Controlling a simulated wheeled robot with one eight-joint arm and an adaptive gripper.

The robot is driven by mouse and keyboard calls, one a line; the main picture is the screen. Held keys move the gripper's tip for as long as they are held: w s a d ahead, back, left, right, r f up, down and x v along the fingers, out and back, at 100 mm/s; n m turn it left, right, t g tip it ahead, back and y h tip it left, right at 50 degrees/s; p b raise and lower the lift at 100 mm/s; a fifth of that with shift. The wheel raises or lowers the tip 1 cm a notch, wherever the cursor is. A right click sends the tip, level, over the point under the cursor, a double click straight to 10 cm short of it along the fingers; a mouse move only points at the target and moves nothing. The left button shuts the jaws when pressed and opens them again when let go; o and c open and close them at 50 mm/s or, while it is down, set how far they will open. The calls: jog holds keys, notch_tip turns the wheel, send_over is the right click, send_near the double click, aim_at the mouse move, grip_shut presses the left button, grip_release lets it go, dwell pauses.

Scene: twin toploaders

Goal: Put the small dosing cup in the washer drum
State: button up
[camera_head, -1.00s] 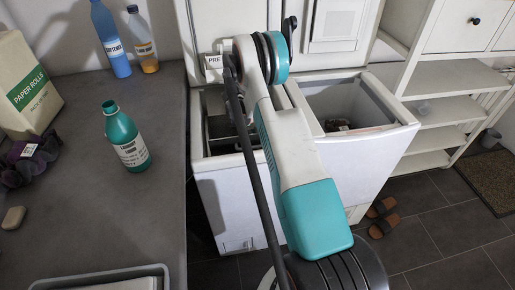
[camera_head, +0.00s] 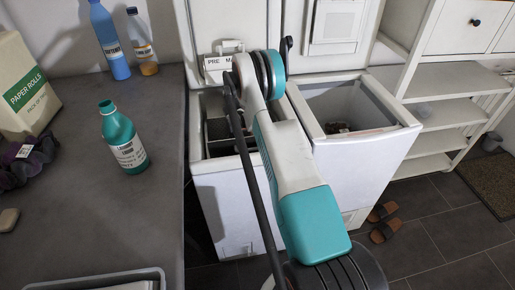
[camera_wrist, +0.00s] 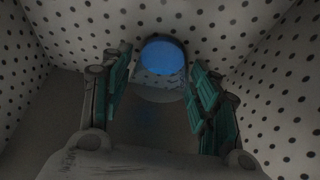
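The small cup (camera_wrist: 160,88) shows in the wrist view as a clear, greyish body with a bright blue round end. It is inside a white-walled space with dark round holes, which looks like the washer drum (camera_wrist: 225,22). My gripper (camera_wrist: 160,68) is in this space too, with its teal-padded fingers apart on either side of the cup. A narrow gap seems to show between the cup and each finger, so it looks free. Whether the cup rests on the drum's surface is unclear. In the head view my arm hides the gripper and cup.
Two open-topped machine bays stand side by side; the right one (camera_head: 402,140) has something dark inside. A dark counter (camera_head: 75,220) on the left holds a teal bottle (camera_head: 124,140), a blue bottle (camera_head: 108,38) and a paper-rolls box (camera_head: 22,88). White shelves (camera_head: 455,82) stand at right.

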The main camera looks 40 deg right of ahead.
dwell(0.3)
jog(key=p+v, duration=0.4)
jog(key=v, duration=0.8)
jog(key=shift+r, duration=0.2)
